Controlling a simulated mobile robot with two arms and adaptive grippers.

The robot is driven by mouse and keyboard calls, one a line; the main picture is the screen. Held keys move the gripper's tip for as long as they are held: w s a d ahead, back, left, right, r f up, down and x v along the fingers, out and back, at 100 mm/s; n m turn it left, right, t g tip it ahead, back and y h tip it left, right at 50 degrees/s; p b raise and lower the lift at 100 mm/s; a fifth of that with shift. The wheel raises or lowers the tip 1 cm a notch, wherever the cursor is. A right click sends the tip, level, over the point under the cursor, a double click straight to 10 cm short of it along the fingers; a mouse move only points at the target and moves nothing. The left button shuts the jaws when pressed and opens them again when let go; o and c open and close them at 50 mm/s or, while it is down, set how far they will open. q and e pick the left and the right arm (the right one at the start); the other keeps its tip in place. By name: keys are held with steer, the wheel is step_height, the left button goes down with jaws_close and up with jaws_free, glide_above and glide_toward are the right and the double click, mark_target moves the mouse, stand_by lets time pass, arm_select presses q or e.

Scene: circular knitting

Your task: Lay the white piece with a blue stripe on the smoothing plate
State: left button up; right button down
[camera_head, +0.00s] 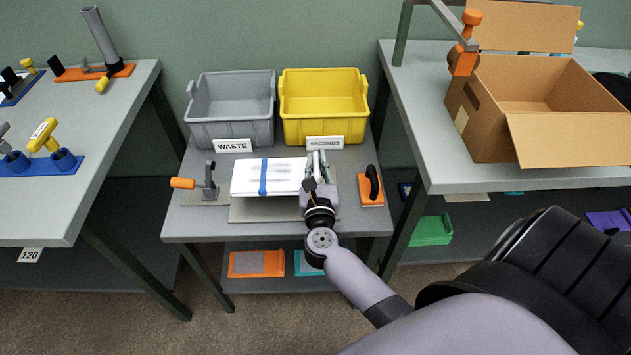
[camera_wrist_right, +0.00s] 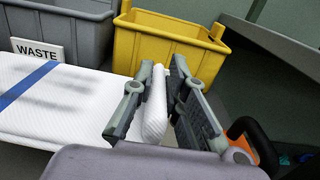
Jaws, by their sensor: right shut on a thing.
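The white piece (camera_head: 284,176) with its blue stripe (camera_head: 263,177) lies flat and level over the grey smoothing plate (camera_head: 262,213), whose front part shows below it. I cannot tell whether the piece touches the plate. My right gripper (camera_head: 317,168) is at the piece's right end. In the right wrist view, the right gripper (camera_wrist_right: 165,100) is shut on a white padded part (camera_wrist_right: 155,108), and the white piece (camera_wrist_right: 70,105) spreads out to the left. My left gripper is not in view.
Behind are a grey WASTE bin (camera_head: 232,105) and a yellow SECONDS bin (camera_head: 323,105). An orange-handled clamp (camera_head: 195,183) stands left of the piece. An orange block with a black handle (camera_head: 372,187) sits close to its right. A cardboard box (camera_head: 545,105) is on the right table.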

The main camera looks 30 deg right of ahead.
steer(key=shift+f, duration=0.4)
step_height(320, 180, down, 3)
steer(key=shift+f+b, duration=0.2)
steer(key=shift+b, duration=0.3)
steer(key=shift+f, duration=0.35)
steer(key=shift+f+b, duration=0.3)
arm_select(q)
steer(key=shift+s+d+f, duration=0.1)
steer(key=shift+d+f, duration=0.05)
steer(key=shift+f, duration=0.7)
arm_select(e)
steer(key=c, duration=1.6)
jaws_free()
steer(key=shift+r, duration=0.1)
